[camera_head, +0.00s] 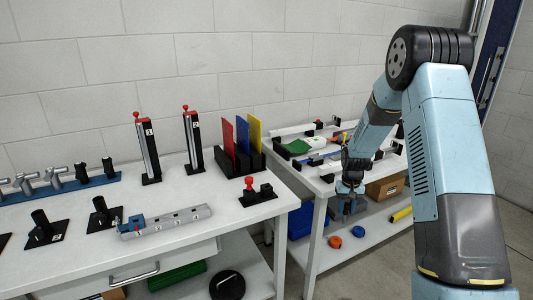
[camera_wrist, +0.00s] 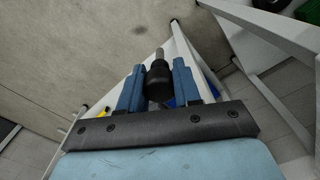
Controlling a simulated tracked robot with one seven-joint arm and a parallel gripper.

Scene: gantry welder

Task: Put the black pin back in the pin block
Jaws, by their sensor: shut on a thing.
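In the wrist view my gripper (camera_wrist: 158,72) is shut on the black pin (camera_wrist: 158,82), a dark round body with a thin grey tip pointing away between the two blue fingers. In the head view my gripper (camera_head: 347,206) hangs at the front of the right table, below its top; the pin cannot be made out there. A blue rail (camera_head: 65,188) lies at the left of the left table. It bears silver T-handled pieces and black upright pins (camera_head: 108,167). It may be the pin block, but I cannot tell for sure.
The left table (camera_head: 220,225) carries a grey holed bar (camera_head: 180,217), black stands, two red-topped posts and coloured plates (camera_head: 242,140). The right table's lower shelf (camera_head: 375,230) holds an orange ring (camera_head: 335,242), a blue ring (camera_head: 358,231) and a yellow cylinder (camera_head: 401,214). A gap separates the tables.

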